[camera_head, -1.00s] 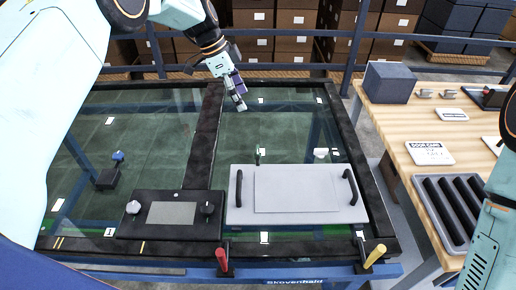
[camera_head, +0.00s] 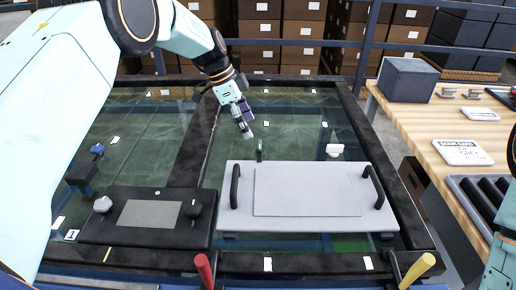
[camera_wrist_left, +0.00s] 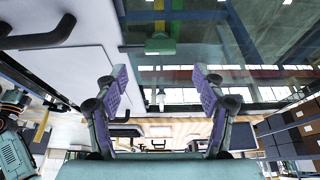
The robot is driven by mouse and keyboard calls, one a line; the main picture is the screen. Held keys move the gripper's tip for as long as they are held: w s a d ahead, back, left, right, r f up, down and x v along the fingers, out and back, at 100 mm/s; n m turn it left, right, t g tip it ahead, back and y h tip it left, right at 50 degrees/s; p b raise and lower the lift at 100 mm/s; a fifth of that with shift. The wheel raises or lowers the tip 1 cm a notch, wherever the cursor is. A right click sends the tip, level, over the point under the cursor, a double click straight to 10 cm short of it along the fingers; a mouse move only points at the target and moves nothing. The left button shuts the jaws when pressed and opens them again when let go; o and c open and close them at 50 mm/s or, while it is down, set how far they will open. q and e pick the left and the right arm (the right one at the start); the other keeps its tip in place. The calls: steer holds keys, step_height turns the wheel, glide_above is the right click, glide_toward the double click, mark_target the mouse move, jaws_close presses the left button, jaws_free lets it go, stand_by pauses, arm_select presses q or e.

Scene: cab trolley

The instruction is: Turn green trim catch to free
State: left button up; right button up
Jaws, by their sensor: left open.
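The green trim catch (camera_head: 259,150) is a small upright green piece on the dark glass panel, just behind the grey lidded plate. It also shows as a green block (camera_wrist_left: 160,46) near the top middle of the left wrist view. My left gripper (camera_head: 246,130) is open and empty, just behind and slightly left of the catch, apart from it. In the left wrist view its two purple-padded fingers (camera_wrist_left: 159,76) are spread wide, with the catch beyond them. My right gripper is out of view; only part of my right arm shows at the right edge.
The grey plate (camera_head: 305,222) with two black handles lies in front of the catch. A black control box (camera_head: 105,233) with knobs is to its left. A white catch (camera_head: 334,151) and blue catch (camera_head: 97,150) stand on the glass. Red (camera_head: 204,270) and yellow (camera_head: 417,270) levers are in front.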

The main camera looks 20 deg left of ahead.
mark_target(259, 144)
arm_select(q)
steer(key=b+x, duration=0.1)
steer(key=x, duration=0.6)
steer(key=shift+w+d+f, duration=0.1)
steer(key=shift+f, duration=0.15)
steer(key=shift+d, duration=0.1)
steer(key=c, duration=1.2)
steer(key=shift+o, duration=0.2)
